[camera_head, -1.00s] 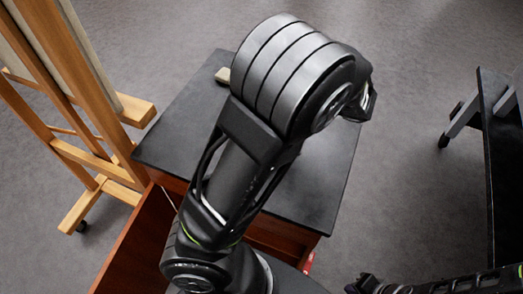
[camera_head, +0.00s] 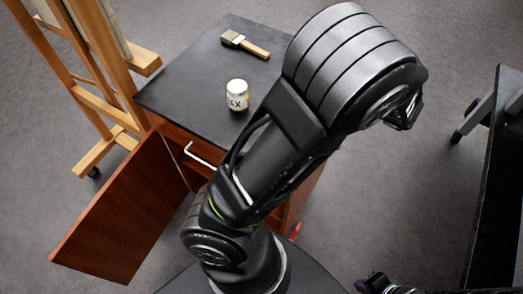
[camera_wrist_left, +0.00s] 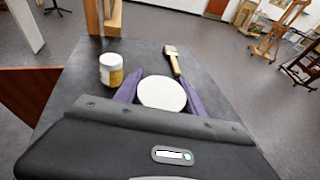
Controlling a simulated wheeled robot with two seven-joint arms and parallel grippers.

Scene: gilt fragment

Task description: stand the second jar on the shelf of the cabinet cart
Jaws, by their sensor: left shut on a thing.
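The cabinet cart has a dark top (camera_head: 190,75) and a reddish-brown door (camera_head: 120,210) standing open at the left. A jar (camera_head: 237,95) with a white lid and a yellowish label stands upright on the top; the left wrist view shows it left of the fingers (camera_wrist_left: 111,70). My left gripper (camera_wrist_left: 160,92) is shut on another white-lidded jar (camera_wrist_left: 163,93), seen from above over the cart top. In the head view this gripper and its jar are hidden by my left arm. My right gripper (camera_head: 375,283) shows only partly at the bottom edge. The shelf inside is hidden.
A flat brush (camera_head: 245,44) lies near the back edge of the cart top. A wooden easel (camera_head: 95,70) stands close at the left. A white handle (camera_head: 198,155) shows by the door opening. A black table (camera_head: 490,190) is at the right, with bare floor between.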

